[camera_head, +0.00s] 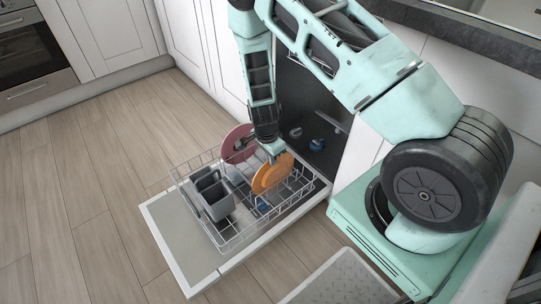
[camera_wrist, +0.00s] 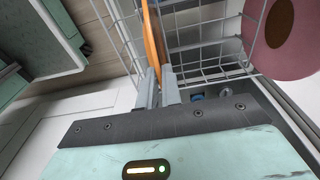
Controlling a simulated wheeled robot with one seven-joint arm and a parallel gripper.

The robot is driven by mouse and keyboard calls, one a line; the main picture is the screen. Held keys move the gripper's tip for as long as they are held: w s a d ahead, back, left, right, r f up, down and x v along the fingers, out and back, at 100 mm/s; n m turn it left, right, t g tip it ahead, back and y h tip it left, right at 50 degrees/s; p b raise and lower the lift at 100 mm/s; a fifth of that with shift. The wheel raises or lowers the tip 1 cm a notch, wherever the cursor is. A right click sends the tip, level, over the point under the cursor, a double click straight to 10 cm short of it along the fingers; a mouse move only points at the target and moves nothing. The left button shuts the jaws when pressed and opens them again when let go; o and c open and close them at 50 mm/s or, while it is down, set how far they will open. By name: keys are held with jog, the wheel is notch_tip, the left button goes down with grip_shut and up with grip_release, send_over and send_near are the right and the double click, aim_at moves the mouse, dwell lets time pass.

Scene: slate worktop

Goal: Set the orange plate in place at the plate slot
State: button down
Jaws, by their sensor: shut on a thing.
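The orange plate (camera_head: 272,173) stands roughly on edge at the dishwasher rack in the head view. My gripper (camera_head: 272,154) is above it, with its fingers at the plate's upper edge. In the wrist view my gripper (camera_wrist: 159,88) is shut on the orange plate (camera_wrist: 154,40), which shows edge-on between the fingers. The wire rack (camera_head: 237,237) is on the pulled-out lower level. The exact plate slot and the plate's lower contact with the wires cannot be made out.
A dark pink plate (camera_head: 238,143) stands in the rack behind and left of the orange one; it also shows in the wrist view (camera_wrist: 290,40). A grey cutlery basket (camera_head: 213,196) is at the rack's left. The open dishwasher door (camera_head: 177,238) lies below. Blue items (camera_head: 317,144) sit inside the dishwasher.

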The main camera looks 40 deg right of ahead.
jog(key=shift+f, duration=0.15)
jog(key=c, duration=1.5)
grip_release()
notch_tip(320, 180, up, 17)
jog(key=a+p, duration=0.2)
jog(key=p, duration=0.3)
